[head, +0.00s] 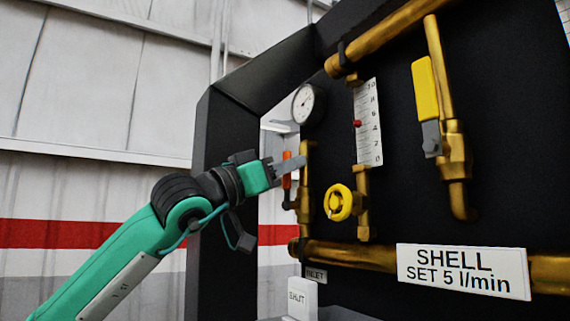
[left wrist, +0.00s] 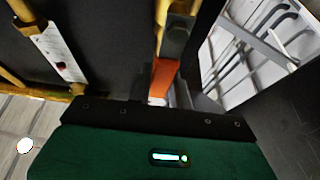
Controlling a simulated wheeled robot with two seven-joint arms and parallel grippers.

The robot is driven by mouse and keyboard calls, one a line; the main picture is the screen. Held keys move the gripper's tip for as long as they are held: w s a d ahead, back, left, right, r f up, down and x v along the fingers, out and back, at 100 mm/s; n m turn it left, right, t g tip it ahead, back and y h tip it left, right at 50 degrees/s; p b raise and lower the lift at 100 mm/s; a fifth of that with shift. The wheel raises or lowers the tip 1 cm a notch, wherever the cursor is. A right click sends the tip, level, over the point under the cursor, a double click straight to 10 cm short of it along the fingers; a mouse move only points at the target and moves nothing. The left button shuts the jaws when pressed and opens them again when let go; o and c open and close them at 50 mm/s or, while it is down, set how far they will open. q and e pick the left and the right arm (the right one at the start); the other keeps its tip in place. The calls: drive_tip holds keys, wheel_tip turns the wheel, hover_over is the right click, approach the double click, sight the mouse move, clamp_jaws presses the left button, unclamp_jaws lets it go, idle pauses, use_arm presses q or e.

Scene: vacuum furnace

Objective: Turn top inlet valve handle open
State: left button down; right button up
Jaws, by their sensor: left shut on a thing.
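The orange valve handle (head: 287,181) stands upright along the left side of a short brass pipe (head: 304,202), below the round gauge. My left gripper (head: 288,166) reaches in from the left and is shut on the orange handle near its upper part. In the left wrist view the orange handle (left wrist: 162,80) shows just past the dark edge of my gripper body, with its grey base and the brass pipe beyond. The fingertips are mostly hidden there. My right gripper is in neither view.
A round gauge (head: 308,104) sits just above the left gripper. A yellow round knob (head: 341,202), a flow scale (head: 367,122) and a yellow lever (head: 425,88) are to the right on the black panel. A dark frame post (head: 214,220) stands behind my arm.

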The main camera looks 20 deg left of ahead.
use_arm(q)
drive_tip(key=shift+d, duration=0.1)
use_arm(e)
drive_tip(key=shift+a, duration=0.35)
use_arm(q)
drive_tip(key=c, duration=1.3)
unclamp_jaws()
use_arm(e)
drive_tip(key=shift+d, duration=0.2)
use_arm(q)
drive_tip(key=shift+f, duration=0.1)
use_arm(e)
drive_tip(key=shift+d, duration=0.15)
use_arm(q)
drive_tip(key=shift+b+v, duration=3.15)
drive_tip(key=shift+v, duration=3.75)
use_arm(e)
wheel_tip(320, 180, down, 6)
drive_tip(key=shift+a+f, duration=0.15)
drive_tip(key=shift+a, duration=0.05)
